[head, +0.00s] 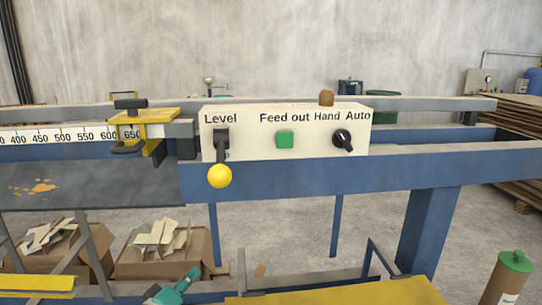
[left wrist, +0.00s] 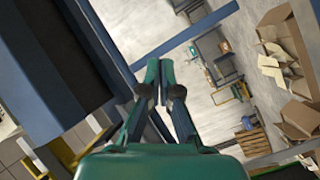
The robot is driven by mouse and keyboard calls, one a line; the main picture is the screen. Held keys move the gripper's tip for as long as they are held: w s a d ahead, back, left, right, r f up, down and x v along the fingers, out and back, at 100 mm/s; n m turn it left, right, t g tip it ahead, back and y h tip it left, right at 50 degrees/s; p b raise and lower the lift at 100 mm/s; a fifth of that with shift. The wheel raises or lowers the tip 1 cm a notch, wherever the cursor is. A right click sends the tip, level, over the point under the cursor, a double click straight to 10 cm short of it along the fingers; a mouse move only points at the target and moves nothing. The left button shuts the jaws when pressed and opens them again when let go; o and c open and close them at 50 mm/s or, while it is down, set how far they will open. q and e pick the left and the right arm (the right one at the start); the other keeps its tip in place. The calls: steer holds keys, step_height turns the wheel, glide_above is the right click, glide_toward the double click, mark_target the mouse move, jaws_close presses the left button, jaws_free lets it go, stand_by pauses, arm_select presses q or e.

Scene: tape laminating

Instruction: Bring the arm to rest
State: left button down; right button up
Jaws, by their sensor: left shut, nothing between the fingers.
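My left gripper (head: 181,286) is at the bottom of the head view, low and in front of the blue machine frame (head: 300,170). Only a small teal and dark part of it shows there. In the left wrist view the two fingers of my left gripper (left wrist: 160,72) are together at their tips with nothing between them. The gripper touches nothing that I can make out. My right gripper does not show in either view.
The control panel (head: 257,136) carries a yellow-knobbed lever (head: 219,175), a green button (head: 285,138) and a black switch (head: 342,140). A yellow clamp (head: 144,124) sits by the ruler. Cardboard boxes with scraps (head: 165,255) stand behind, and a green-capped cylinder (head: 512,275) at right.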

arm_select(q)
steer(key=s+d+f+g+y+p, duration=0.15)
steer(key=s+f+g, duration=0.4)
steer(key=f, duration=0.65)
steer(key=s+d+f+m+g+p, duration=0.2)
steer(key=s+f+g, duration=0.3)
steer(key=s, duration=0.8)
steer(key=s+d+f+m+g+p, duration=0.1)
steer(key=s+d+f+g, duration=0.3)
steer(key=s+f, duration=0.6)
steer(key=s+m+g, duration=0.1)
steer(key=s, duration=0.3)
steer(key=shift+m+p, duration=0.35)
steer(key=shift+m, duration=0.05)
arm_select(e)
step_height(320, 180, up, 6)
arm_select(q)
steer(key=shift+f, duration=0.1)
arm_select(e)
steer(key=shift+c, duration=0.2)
